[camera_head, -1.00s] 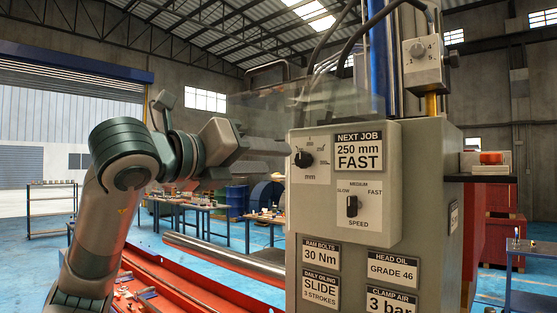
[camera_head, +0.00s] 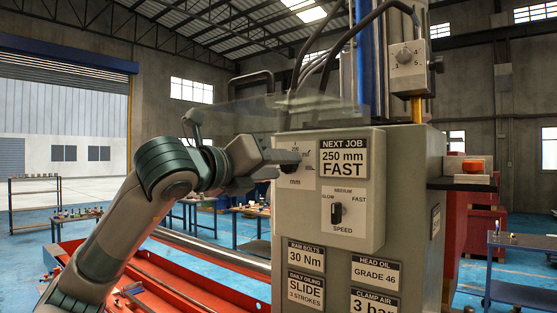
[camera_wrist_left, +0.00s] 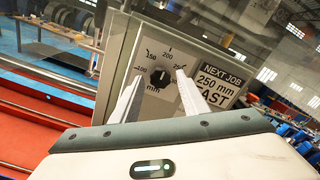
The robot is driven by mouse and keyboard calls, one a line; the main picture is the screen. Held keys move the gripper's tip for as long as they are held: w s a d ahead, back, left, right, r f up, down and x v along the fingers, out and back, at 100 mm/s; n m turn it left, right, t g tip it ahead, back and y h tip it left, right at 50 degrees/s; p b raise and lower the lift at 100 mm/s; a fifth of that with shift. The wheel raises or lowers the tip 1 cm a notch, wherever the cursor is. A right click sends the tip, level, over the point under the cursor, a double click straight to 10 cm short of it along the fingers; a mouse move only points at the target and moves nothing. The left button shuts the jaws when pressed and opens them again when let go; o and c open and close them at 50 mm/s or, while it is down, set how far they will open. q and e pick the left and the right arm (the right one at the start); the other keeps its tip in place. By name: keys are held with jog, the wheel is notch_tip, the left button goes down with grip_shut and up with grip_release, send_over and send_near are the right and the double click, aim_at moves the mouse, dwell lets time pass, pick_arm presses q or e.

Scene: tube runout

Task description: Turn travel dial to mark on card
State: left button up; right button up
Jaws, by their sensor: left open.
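The travel dial (camera_head: 290,167) is a small black knob on the grey control panel, partly hidden by my left gripper in the head view. In the left wrist view the dial (camera_wrist_left: 160,77) sits under an arc of marks reading 100, 150, 200 and 250, with "mm" below. The card (camera_head: 343,157) reads "NEXT JOB 250 mm FAST" and is right of the dial. My left gripper (camera_head: 284,160) is open at the panel, its two pale fingers on either side of the dial; contact cannot be told. My right gripper is out of view.
A black speed switch (camera_head: 337,213) is below the card, near the dial. A clear guard (camera_head: 235,117) stands above my left wrist. A red machine bed (camera_head: 190,280) with a bar lies below my arm. A shelf with a red button (camera_head: 473,166) juts out at right.

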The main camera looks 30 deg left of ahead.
pick_arm(q)
jog(key=shift+w+d+b, duration=0.1)
jog(key=shift+b, duration=0.3)
dwell(0.3)
jog(key=c, duration=0.8)
